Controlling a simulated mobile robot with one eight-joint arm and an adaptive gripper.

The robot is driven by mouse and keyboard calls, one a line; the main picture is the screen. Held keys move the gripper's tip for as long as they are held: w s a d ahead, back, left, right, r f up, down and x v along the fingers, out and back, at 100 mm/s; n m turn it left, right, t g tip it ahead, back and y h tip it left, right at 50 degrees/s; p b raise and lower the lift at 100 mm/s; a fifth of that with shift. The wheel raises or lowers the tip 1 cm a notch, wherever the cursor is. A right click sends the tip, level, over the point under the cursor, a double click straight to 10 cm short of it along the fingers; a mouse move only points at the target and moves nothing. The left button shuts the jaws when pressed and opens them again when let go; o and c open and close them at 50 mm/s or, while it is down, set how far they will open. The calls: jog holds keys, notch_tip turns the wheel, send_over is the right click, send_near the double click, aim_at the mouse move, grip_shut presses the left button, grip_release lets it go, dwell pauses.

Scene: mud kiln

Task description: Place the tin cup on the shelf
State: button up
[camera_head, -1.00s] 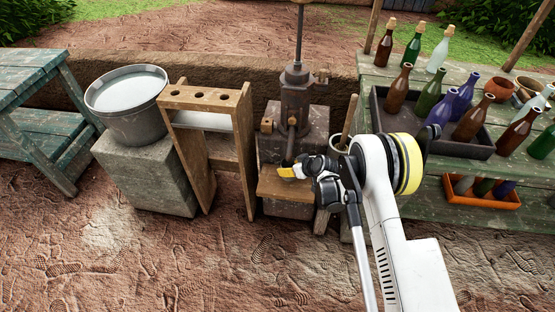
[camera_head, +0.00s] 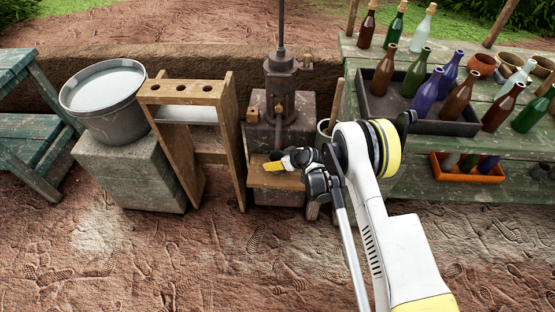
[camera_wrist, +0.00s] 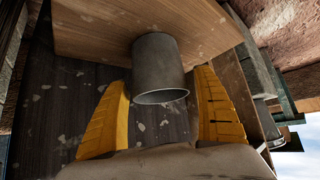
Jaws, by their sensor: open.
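The tin cup (camera_wrist: 161,70) is a plain grey metal cup. In the wrist view, which is upside down, it stands with its base at the wooden board (camera_wrist: 100,25) and its mouth away from it. My gripper (camera_wrist: 162,78) is open, with one yellow finger on each side of the cup; gaps show between cup and fingers. In the head view my gripper (camera_head: 274,163) is over the small wooden shelf (camera_head: 272,180) at the front of the iron hand pump (camera_head: 281,85). I cannot make out the cup there.
A wooden rack with holes (camera_head: 188,91) stands left of the pump, then a metal tub (camera_head: 107,115) on a stone block (camera_head: 125,175). At right, a green table (camera_head: 420,170) holds bottles and a dark tray (camera_head: 440,127). The ground in front is clear.

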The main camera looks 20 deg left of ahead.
jog(key=p+v, duration=0.2)
jog(key=v, duration=0.9)
jog(key=shift+s+d+r, duration=0.2)
jog(key=shift+r, duration=0.15)
